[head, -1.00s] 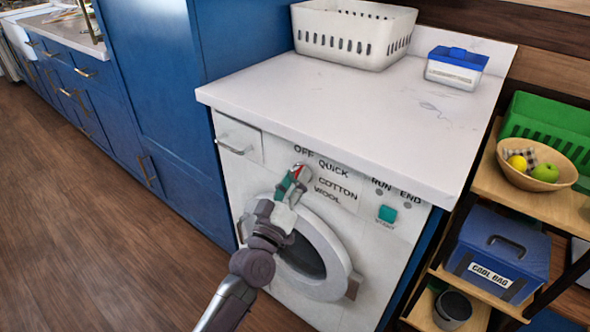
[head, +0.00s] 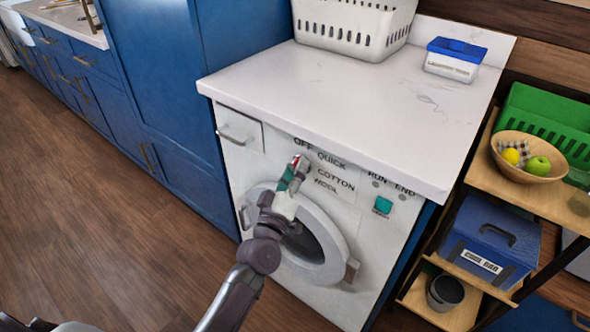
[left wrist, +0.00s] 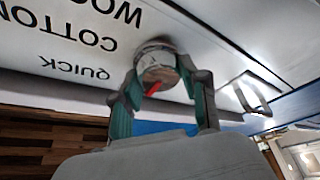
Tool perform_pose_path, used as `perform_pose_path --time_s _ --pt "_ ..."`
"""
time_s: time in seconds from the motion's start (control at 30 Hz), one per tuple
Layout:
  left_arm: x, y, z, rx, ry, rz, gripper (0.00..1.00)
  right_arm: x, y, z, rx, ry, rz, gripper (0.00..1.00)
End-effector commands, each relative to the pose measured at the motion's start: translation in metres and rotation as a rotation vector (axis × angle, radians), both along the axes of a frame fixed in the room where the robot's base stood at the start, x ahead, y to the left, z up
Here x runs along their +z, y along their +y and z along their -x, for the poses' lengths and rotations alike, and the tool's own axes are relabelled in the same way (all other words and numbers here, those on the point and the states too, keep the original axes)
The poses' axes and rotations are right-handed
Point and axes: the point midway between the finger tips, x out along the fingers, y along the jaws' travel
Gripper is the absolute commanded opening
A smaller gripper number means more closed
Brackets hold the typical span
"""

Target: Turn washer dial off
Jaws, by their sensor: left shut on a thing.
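The white washer (head: 330,195) stands under a pale marble-look worktop. Its dial (left wrist: 157,66) is a round metallic knob with a red mark, below the OFF label (head: 303,143) and left of QUICK, COTTON and WOOL. My left gripper (head: 296,172) reaches up to the panel and is shut on the dial; its two fingers (left wrist: 160,88) sit on either side of the knob in the left wrist view. In the head view the fingers partly hide the dial. I cannot tell exactly which label the red mark points to. My right gripper is not in view.
A teal button (head: 384,204) sits right of the dial. The round door (head: 318,235) is below my gripper. A white basket (head: 352,27) and a blue-lidded box (head: 455,60) stand on the worktop. Shelves with a fruit bowl (head: 540,174) and cool bag (head: 490,240) stand at right.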

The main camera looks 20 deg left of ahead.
Motion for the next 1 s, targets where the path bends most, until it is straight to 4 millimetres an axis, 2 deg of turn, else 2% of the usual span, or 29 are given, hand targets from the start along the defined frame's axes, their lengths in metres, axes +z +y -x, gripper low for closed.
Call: perform_pose_path --time_s 0.1,0.13,0.27,0.57,0.67,0.77,1.0 --pt "0.0 0.0 0.0 0.0 0.001 0.003 0.09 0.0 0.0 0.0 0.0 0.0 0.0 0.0" --pt "0.0 0.0 0.0 0.0 0.001 0.003 0.49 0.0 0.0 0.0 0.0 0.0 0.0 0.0" --pt "0.0 0.0 0.0 0.0 0.001 0.002 0.69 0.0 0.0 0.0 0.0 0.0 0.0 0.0" --pt "-0.001 0.0 0.001 0.0 0.0 0.001 0.69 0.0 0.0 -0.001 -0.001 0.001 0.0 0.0" --pt "-0.003 0.0 0.007 -0.001 0.002 0.0 0.69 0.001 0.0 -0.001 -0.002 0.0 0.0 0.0" --pt "-0.007 0.001 0.021 -0.001 0.003 -0.001 0.69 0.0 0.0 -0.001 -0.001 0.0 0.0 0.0" --pt "-0.021 0.004 0.071 -0.002 0.006 -0.001 0.69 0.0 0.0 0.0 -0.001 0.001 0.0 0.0"
